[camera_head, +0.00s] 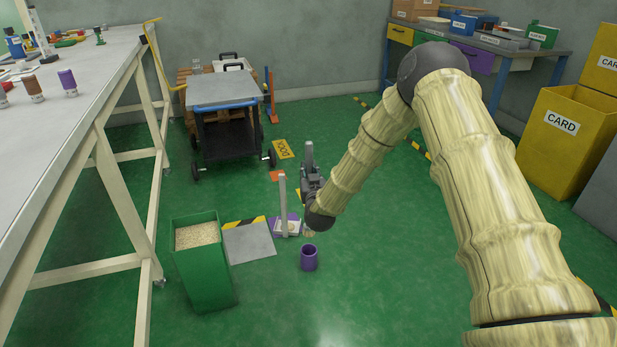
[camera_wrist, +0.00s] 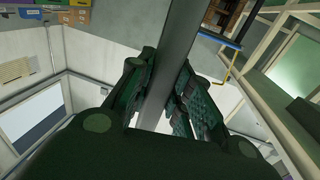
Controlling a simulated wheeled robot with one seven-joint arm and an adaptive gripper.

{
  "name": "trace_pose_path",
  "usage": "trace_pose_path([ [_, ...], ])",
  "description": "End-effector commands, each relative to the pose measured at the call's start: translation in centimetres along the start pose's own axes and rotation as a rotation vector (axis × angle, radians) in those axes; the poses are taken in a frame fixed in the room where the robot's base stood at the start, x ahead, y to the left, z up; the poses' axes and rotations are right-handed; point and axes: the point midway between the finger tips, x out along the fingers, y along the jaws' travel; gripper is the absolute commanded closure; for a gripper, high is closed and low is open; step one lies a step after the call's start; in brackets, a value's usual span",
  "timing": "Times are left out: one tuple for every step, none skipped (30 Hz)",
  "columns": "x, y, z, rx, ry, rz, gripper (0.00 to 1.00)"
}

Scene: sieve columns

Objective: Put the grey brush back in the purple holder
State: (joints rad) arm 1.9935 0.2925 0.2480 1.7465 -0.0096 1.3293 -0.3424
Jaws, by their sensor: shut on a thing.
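My gripper (camera_head: 311,178) is low over the green floor in the middle of the head view, shut on a long grey bar, which looks like the handle of the grey brush (camera_head: 309,153). In the wrist view the bar (camera_wrist: 180,30) passes between the two dark fingers (camera_wrist: 165,95). A small pale tuft just below my wrist may be its bristles; my arm hides the part between. The purple holder (camera_head: 309,260), an open-topped cup, stands upright in front of and below my gripper. The tuft shows just behind its rim; I cannot tell the gap.
A grey post (camera_head: 283,205) rises left of my gripper by a purple and white base (camera_head: 280,230). A green bin (camera_head: 205,275) of pale grains and a grey floor plate (camera_head: 249,243) lie left. A cart (camera_head: 222,92) stands behind. Floor right of the holder is clear.

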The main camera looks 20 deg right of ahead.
Motion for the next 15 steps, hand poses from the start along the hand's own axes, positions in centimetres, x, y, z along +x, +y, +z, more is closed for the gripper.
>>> trace_pose_path([
  [0.1, 0.0, 0.2, 0.0, 0.001, 0.0, 1.0],
  [0.1, 0.0, 0.3, 0.0, 0.001, 0.0, 1.0],
  [0.1, 0.0, 0.4, 0.0, 0.001, 0.0, 1.0],
  [0.0, 0.0, 0.6, 0.0, 0.001, 0.0, 1.0],
  [0.0, 0.0, 0.8, 0.0, 0.001, 0.0, 1.0],
  [0.0, 0.0, 1.0, 0.0, 0.0, 0.0, 1.0],
  [0.0, 0.0, 1.2, 0.0, 0.001, 0.0, 1.0],
  [0.0, 0.0, 1.4, 0.0, 0.001, 0.0, 1.0],
  [0.0, 0.0, 1.6, 0.0, 0.001, 0.0, 1.0],
  [0.0, 0.0, 1.8, 0.0, 0.001, 0.0, 1.0],
  [0.0, 0.0, 2.0, 0.0, 0.001, 0.0, 1.0],
  [0.0, 0.0, 2.2, 0.0, 0.001, 0.0, 1.0],
  [0.0, 0.0, 2.4, 0.0, 0.001, 0.0, 1.0],
  [0.0, 0.0, 2.6, 0.0, 0.001, 0.0, 1.0],
  [0.0, 0.0, 2.9, -0.001, 0.001, 0.0, 1.0],
])
